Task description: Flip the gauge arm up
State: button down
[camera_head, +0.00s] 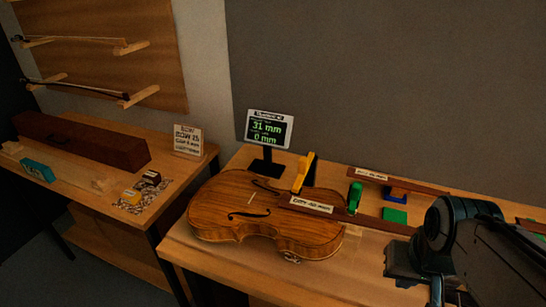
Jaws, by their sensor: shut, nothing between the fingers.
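A violin body (265,215) lies on the wooden bench. A yellow piece (302,174) stands steeply tilted beside a dark post at the violin's back right. A green upright piece (354,197) stands just right of the violin. I cannot tell for certain which of these is the gauge arm. A small display (269,129) on a black stand reads 31 mm and 0 mm. My gripper (398,268) is at the lower right, dark, shut and empty. It is right of the violin and apart from it; its fingertips are hard to make out.
A labelled brown strip (345,213) reaches from the violin to the right. A left table (95,205) holds a long brown case (80,142). Bows hang on the wall.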

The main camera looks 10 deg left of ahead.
aim_at(305, 163)
jog(key=u, duration=0.75)
jog(key=k, duration=1.35)
jog(key=u, duration=0.25)
jog(key=i, duration=0.3)
jog(key=u, duration=0.95)
jog(key=i, duration=1.45)
jog(key=z, duration=0.75)
jog(key=i, duration=0.3)
jog(key=z, duration=0.4)
